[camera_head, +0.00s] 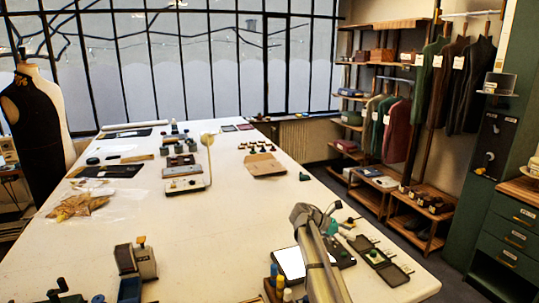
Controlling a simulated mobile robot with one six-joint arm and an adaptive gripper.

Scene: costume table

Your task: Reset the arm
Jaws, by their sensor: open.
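My arm rises from the bottom edge, right of centre, and reaches up over the near right part of the long white table (225,235). My gripper (331,212) is at the far end of the arm, small and partly hidden by the grey wrist. Its fingers are hard to make out, and I see nothing held between them. A small teal item shows just beside the wrist; I cannot tell whether it touches it.
Near the arm are a black case with green pieces (380,262), a white-topped panel (290,263) and small bottles (279,285). A sewing-machine-like device (137,260) stands at left. A tan folder (263,164) lies farther back. The table's middle is clear.

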